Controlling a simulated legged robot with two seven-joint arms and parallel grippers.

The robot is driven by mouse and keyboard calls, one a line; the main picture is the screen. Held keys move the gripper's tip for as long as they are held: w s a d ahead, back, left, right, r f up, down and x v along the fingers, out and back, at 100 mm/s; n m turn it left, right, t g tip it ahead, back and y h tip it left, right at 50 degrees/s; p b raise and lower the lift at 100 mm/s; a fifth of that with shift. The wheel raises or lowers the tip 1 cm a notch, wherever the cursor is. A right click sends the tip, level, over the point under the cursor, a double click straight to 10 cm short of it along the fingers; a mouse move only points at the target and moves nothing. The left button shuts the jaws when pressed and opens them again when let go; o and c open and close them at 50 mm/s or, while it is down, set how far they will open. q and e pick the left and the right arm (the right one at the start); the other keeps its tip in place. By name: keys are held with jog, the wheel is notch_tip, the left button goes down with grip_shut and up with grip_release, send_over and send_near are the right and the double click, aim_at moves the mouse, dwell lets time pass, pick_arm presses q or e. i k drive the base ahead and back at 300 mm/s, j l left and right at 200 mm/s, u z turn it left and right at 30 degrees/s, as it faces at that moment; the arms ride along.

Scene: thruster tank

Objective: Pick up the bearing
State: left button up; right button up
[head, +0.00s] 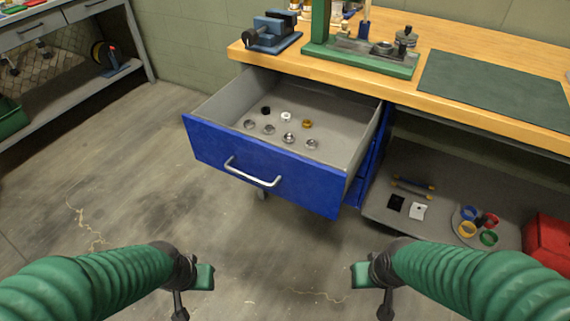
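Several small ring-like or round parts lie in the open blue drawer (262,179). The silver ones include parts (289,138) and (312,143) toward the front right. A white part (286,117), a black part (266,111) and a brass-coloured part (307,124) lie farther back. Any could be a bearing; I cannot tell which at this size. My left gripper (195,288) and my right gripper (370,288) are both in front of and below the drawer, apart from it. No held object shows in either. Their finger openings are unclear.
The wooden workbench (470,108) carries a blue vise (268,32), a green press (360,56) and a dark green mat (497,87). The lower shelf (385,215) holds coloured rings and a red box (549,240). The floor before the drawer is clear.

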aim_at(248, 124)
jog(key=i+j+z, duration=0.3)
jog(key=j+z, duration=0.2)
jog(key=j, duration=0.3)
jog(key=i+j+z, duration=0.15)
jog(key=j+z, duration=0.35)
jog(key=j, duration=0.4)
jog(key=j+z, duration=0.5)
jog(key=j, duration=0.45)
